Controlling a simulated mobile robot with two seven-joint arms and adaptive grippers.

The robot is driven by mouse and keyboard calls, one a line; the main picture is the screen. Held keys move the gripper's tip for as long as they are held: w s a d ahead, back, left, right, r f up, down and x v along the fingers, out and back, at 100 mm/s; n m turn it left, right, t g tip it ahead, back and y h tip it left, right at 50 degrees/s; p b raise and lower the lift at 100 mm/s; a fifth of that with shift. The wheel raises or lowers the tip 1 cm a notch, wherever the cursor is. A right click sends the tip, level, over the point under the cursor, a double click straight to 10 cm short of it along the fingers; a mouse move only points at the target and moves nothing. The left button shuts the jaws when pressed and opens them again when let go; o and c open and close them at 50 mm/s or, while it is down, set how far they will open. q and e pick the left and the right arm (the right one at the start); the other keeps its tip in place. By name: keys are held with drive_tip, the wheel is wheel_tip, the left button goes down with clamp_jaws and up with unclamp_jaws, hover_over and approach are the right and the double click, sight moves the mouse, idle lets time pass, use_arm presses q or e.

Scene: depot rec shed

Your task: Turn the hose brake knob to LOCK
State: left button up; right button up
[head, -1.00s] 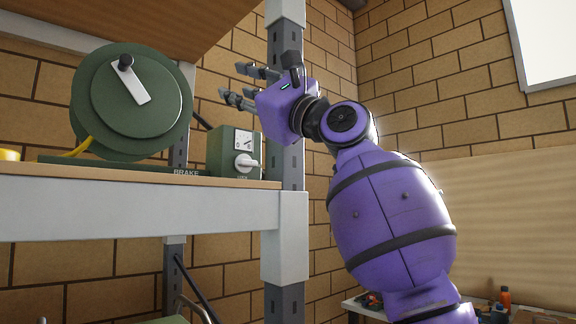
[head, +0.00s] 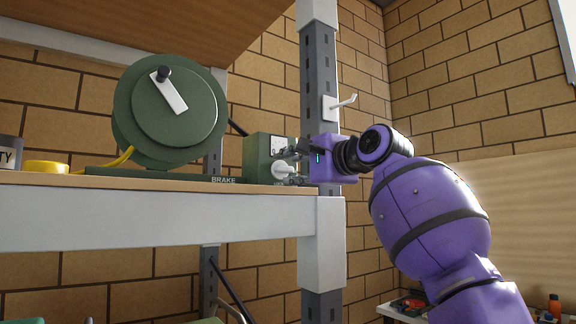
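The hose brake is a green box (head: 255,160) on the shelf, with a white dial plate (head: 278,145) on its front. Its white knob (head: 281,170) sits below the plate, partly hidden by my gripper's fingers. The lettering under the knob is too small to read. The green hose reel (head: 190,125) stands left of the box.
The shelf's pale front beam (head: 150,222) runs below the box. A grey post (head: 318,75) with a white hook (head: 342,103) rises close behind my gripper. A yellow item (head: 46,167) and a grey can (head: 10,152) are at the left.

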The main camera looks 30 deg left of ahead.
use_arm(q)
drive_tip(key=shift+w+a+r, duration=0.1)
drive_tip(key=shift+a+r, duration=0.05)
drive_tip(key=shift+a, duration=0.35)
drive_tip(key=shift+w, duration=0.1)
clamp_jaws()
